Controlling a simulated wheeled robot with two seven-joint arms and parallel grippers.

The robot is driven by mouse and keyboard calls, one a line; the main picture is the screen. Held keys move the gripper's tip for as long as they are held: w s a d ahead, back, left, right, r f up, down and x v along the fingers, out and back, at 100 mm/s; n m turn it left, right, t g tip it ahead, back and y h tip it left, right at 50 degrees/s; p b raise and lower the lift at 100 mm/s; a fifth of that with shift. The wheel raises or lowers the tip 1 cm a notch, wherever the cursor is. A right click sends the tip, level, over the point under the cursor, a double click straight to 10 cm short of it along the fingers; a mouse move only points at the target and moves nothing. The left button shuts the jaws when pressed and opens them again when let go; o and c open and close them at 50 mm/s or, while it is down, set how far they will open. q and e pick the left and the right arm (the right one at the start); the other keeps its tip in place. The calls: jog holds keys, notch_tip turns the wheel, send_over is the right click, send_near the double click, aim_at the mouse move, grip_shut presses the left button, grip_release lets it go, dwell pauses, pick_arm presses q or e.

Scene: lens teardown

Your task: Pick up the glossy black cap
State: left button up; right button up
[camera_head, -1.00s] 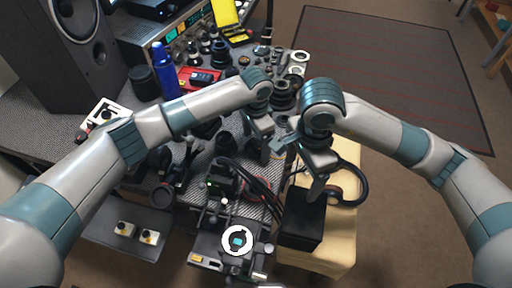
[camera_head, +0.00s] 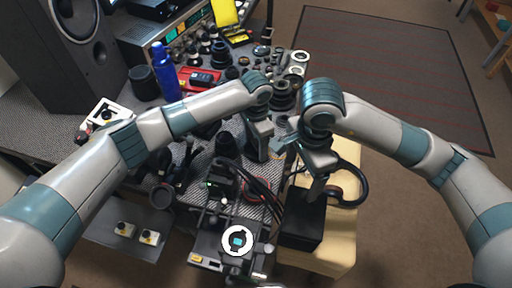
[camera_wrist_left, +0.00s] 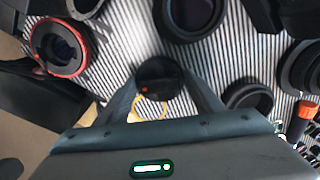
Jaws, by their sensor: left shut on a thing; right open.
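The glossy black cap (camera_wrist_left: 158,76) is a small dark round piece between the two fingertips of my left gripper (camera_wrist_left: 160,88) in the left wrist view. The fingers are shut on it from both sides. In the head view my left gripper (camera_head: 258,146) is low over the grey ribbed mat, left of my right gripper (camera_head: 317,190), and the cap cannot be made out there. My right gripper is open near the black box at the yellow table part; its fingertips are hard to see.
In the left wrist view a red-rimmed lens ring (camera_wrist_left: 60,47), a large dark lens (camera_wrist_left: 193,14) and a black ring (camera_wrist_left: 248,97) surround the gripper on the striped mat. A blue bottle (camera_head: 165,72) and a black box (camera_head: 302,219) show in the head view.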

aim_at(256, 145)
pick_arm(q)
jog(key=shift+r, duration=5)
jog(key=s+a+r+m, duration=0.1)
jog(key=s+m, duration=0.2)
jog(key=s, duration=0.7)
jog(key=s+a+r+m, duration=0.1)
jog(key=s+a+m, duration=0.1)
jog(key=s, duration=0.8)
jog(key=s+a+r+m, duration=0.1)
jog(key=s+m, duration=0.3)
jog(key=s, duration=0.7)
jog(key=shift+a+r, duration=0.2)
jog(key=shift+r, duration=0.05)
jog(key=shift+s+a, duration=0.15)
jog(key=shift+s, duration=0.3)
